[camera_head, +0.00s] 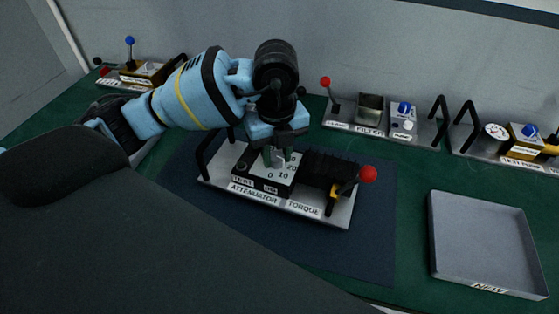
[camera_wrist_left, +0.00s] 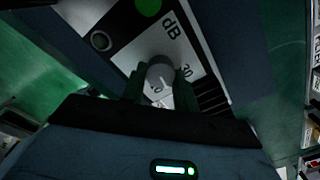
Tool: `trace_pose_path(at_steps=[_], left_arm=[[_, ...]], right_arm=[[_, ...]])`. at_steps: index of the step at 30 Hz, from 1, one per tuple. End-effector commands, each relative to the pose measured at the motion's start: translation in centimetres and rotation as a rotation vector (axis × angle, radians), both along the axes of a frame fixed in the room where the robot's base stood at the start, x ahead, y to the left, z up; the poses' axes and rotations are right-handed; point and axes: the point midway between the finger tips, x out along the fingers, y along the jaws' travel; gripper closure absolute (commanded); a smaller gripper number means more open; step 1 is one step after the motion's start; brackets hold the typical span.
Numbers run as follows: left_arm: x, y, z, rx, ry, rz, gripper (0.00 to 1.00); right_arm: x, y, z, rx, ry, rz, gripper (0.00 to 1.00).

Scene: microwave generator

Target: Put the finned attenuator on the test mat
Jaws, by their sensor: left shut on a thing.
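The finned attenuator (camera_head: 325,168) is a silver-based module with a black finned block, a red-ball lever and a white dial marked with numbers. It rests on the dark blue test mat (camera_head: 370,250). My left gripper (camera_head: 278,156) comes down from above over the dial. In the left wrist view, its fingers (camera_wrist_left: 160,92) are shut on a grey round knob (camera_wrist_left: 160,72) at the dial, beside the "dB" marking. The fingers partly hide the dial. My right gripper is not in view.
A grey empty tray (camera_head: 485,240) labelled "NEW" lies at the right. Other modules with handles stand along the back: one with a blue-ball lever (camera_head: 140,70), a filter module (camera_head: 370,115) and a gold-and-silver one (camera_head: 515,145). Green bench shows between mat and tray.

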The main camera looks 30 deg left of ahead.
Motion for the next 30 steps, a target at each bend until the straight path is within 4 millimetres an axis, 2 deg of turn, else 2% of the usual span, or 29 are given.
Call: trace_pose_path(at_steps=[5, 9, 13, 25, 26, 30], left_arm=[[1.0, -0.2, 0.0, -0.001, -0.003, 0.001, 1.00], [0.8, -0.1, -2.2, 0.000, -0.001, 0.000, 1.00], [0.8, -0.1, -3.3, 0.000, -0.005, 0.000, 1.00], [0.8, -0.1, -3.7, 0.000, -0.005, 0.000, 1.00], [0.8, -0.1, -3.8, 0.001, -0.002, 0.000, 0.66], [0.8, -0.1, -3.8, 0.001, -0.002, 0.000, 0.49]], right_arm=[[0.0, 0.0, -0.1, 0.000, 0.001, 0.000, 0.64], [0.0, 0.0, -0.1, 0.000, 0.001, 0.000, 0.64], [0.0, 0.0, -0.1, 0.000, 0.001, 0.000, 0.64], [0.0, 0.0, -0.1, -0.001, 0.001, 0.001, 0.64], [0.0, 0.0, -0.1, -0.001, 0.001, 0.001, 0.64], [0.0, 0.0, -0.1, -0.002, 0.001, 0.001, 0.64]])
